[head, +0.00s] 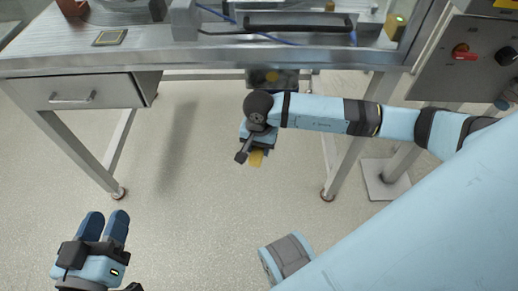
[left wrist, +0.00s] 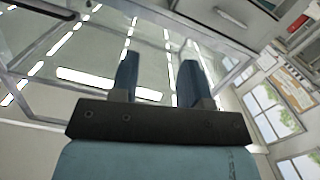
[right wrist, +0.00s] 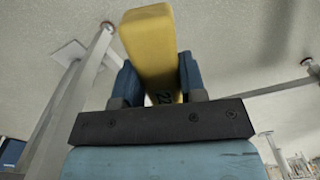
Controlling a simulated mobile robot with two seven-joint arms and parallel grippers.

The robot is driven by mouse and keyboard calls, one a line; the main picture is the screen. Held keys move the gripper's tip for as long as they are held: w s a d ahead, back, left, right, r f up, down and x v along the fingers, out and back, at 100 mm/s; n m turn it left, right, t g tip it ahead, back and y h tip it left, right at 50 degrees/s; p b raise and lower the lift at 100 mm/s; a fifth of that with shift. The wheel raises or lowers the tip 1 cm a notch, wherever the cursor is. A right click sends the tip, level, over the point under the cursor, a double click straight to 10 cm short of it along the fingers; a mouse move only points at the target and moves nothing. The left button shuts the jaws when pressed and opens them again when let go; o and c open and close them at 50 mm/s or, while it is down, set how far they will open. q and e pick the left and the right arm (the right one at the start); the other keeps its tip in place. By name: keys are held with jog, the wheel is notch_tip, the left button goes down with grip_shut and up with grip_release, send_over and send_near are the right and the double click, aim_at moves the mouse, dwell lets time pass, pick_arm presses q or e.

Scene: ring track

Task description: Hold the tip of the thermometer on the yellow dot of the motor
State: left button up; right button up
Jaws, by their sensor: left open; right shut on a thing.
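In the right wrist view, my right gripper (right wrist: 157,76) is shut on the long yellow body of the thermometer (right wrist: 150,40), which has dark digits on its side. In the head view, this gripper (head: 260,148) hangs in front of the bench and below its top; only a little of the yellow thermometer (head: 256,158) shows. Its tip cannot be made out. A dark block with a dull yellow round spot (head: 272,77), perhaps the motor, shows below the bench's front edge, above my right gripper and apart from it. My left gripper (head: 104,224) is open and empty at the lower left.
A metal bench (head: 150,60) with a drawer (head: 85,92) spans the top of the head view. A black handle-like bar (head: 298,20) and a blue cable lie on it. A grey control box with a red switch (head: 464,52) stands at the right. The floor (head: 190,210) before the bench is clear.

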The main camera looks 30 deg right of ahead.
jog(key=shift+w+d+b, duration=0.2)
jog(key=shift+w+d, duration=0.2)
jog(key=shift+w, duration=0.25)
jog(key=shift+w+d+b, duration=0.15)
jog(key=shift+w+d, duration=0.2)
jog(key=shift+w, duration=0.25)
pick_arm(q)
jog(key=shift+w+a+f+m+t+b, duration=0.15)
jog(key=shift+w+a+m+t+b, duration=0.15)
jog(key=shift+w+m+b, duration=0.35)
pick_arm(e)
jog(key=shift+w+d, duration=0.6)
jog(key=shift+w, duration=0.4)
jog(key=shift+w+d, duration=0.6)
jog(key=shift+w, duration=0.35)
pick_arm(q)
jog(key=shift+s, duration=0.1)
